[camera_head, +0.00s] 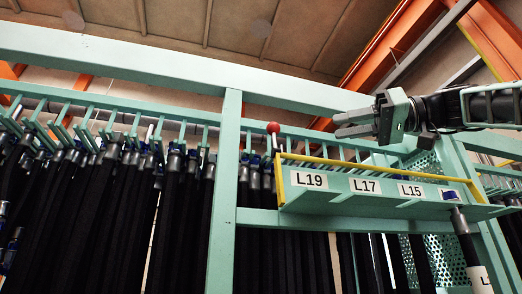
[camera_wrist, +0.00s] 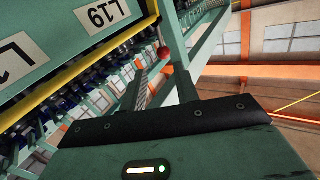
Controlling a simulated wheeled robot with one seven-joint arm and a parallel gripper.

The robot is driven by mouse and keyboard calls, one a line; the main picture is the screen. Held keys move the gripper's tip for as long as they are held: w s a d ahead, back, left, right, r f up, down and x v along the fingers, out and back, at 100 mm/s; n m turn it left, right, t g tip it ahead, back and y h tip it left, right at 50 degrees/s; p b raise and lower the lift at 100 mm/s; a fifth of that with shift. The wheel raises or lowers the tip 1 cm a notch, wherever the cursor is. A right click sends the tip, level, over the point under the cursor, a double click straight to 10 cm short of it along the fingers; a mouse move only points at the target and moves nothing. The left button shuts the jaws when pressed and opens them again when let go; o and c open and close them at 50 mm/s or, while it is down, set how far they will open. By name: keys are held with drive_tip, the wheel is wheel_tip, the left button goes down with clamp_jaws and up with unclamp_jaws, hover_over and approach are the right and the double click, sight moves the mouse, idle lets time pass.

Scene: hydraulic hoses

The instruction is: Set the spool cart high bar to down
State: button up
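The teal rack (camera_head: 229,165) carries a high yellow bar (camera_head: 370,163) along the top of a shelf labelled L19, L17 and L15. A red ball knob (camera_head: 273,127) stands at the bar's left end; whether the two are joined is unclear. In the wrist view, the yellow bar (camera_wrist: 80,65) runs diagonally at left and the knob (camera_wrist: 164,53) shows beyond my fingertips, between their lines. My gripper (camera_head: 340,124) points left in the head view, above the labelled shelf and right of the knob. Its fingers (camera_wrist: 160,72) are apart, with nothing between them and no visible contact.
Black hoses (camera_head: 110,210) hang in rows from the rack's teal hooks. A teal beam (camera_head: 170,68) crosses above the knob, and an upright post stands left of it. A labelled hose (camera_head: 468,250) hangs at right. Open room shows above the shelf.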

sight(269, 133)
drive_tip(key=p+x, duration=0.9)
drive_tip(key=x, duration=0.7)
drive_tip(key=shift+a+r+p, duration=0.15)
drive_tip(key=shift+a+p, duration=0.15)
drive_tip(key=shift+w+a+f, duration=0.1)
drive_tip(key=shift+a+f, duration=0.1)
drive_tip(key=shift+a, duration=0.15)
clamp_jaws()
